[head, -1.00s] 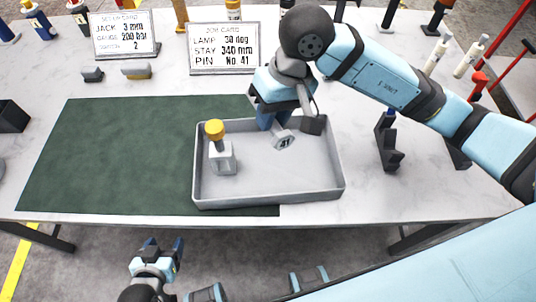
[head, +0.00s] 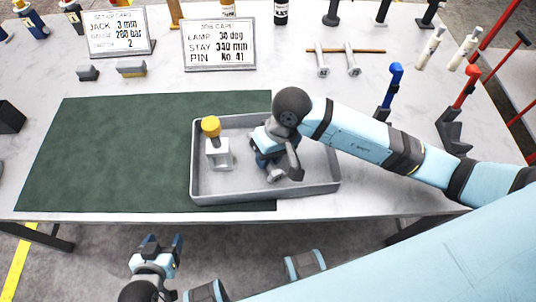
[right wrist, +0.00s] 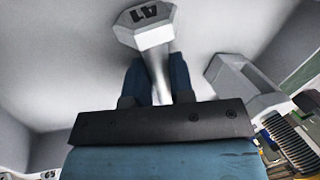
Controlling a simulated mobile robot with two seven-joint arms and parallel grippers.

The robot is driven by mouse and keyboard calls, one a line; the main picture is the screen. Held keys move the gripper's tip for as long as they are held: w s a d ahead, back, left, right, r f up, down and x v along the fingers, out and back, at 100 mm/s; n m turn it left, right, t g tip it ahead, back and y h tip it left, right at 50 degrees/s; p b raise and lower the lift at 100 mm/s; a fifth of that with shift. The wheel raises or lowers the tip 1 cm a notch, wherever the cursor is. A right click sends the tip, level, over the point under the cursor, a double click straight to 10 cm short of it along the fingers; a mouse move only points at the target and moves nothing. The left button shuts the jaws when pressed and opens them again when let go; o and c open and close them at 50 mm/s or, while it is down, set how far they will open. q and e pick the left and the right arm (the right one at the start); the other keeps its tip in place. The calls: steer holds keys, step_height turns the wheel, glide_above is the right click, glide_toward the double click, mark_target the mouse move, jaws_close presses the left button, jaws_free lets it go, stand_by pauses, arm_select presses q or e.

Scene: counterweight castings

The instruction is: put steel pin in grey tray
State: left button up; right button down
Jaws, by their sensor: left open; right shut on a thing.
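The steel pin (head: 275,175) has a hexagonal head marked 41, readable in the right wrist view (right wrist: 145,20). My right gripper (head: 268,160) is shut on its shank and holds it low inside the grey tray (head: 265,198), near the tray's middle. I cannot tell whether the pin touches the tray floor. In the right wrist view the shank runs between the blue fingers (right wrist: 158,85). My left gripper (head: 165,243) is open and empty, in front of the table's near edge.
A yellow-capped piece with a pale block (head: 218,152) stands in the tray's left part. A green mat (head: 120,150) lies left. The job card (head: 220,45) reads pin No. 41. Blue-handled (head: 392,90) and red-handled (head: 460,105) pieces stand right.

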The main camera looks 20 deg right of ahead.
steer(key=shift+f+b, duration=0.2)
steer(key=shift+b, duration=0.1)
steer(key=c, duration=1)
jaws_free()
steer(key=shift+w+d+r, duration=0.1)
steer(key=shift+d+r, duration=0.1)
steer(key=shift+r, duration=0.35)
steer(key=v, duration=1.1)
steer(key=shift+r, duration=0.2)
steer(key=shift+f, duration=0.1)
